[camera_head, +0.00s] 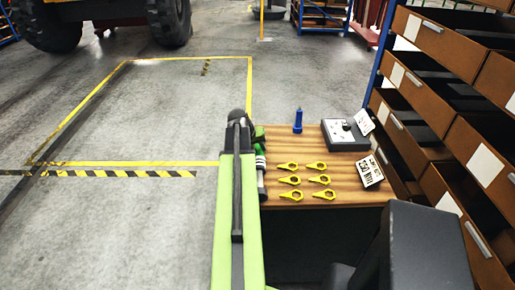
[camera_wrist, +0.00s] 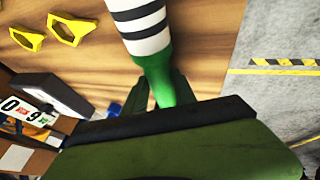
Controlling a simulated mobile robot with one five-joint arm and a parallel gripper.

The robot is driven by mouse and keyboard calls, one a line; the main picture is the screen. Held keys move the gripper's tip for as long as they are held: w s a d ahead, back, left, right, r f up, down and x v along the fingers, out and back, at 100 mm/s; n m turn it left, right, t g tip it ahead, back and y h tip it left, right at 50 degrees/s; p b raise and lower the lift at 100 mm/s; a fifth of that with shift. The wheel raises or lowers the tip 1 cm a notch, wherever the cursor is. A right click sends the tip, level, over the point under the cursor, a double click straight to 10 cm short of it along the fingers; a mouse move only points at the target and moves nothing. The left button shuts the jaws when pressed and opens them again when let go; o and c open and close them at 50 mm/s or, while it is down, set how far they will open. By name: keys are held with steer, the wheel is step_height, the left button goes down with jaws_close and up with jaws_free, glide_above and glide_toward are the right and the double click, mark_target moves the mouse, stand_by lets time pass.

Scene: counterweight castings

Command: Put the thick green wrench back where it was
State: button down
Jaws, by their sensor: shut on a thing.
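The thick green wrench (camera_wrist: 158,76) has a green body with black and white bands. In the wrist view it runs from the top edge down between the fingers of my gripper (camera_wrist: 160,90), which is shut on it. In the head view my gripper (camera_head: 259,140) is at the left edge of the wooden table (camera_head: 330,199), partly hidden by my arm. The wrench (camera_head: 261,163) shows there as a narrow banded piece along that edge. Its far end is out of the wrist view, and I cannot tell whether it touches the table.
Several yellow ring-shaped pieces (camera_head: 290,180) lie in two columns on the table. A blue pointed tool (camera_head: 298,121) stands at the back, left of a grey box (camera_head: 343,135). Brown drawers (camera_head: 440,110) stand right; open floor (camera_head: 130,220) lies left.

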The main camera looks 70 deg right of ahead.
steer(key=c, duration=0.9)
jaws_free()
steer(key=p+v, duration=1.5)
steer(key=v, duration=0.2)
steer(key=shift+s+r, duration=0.1)
steer(key=shift+r, duration=0.1)
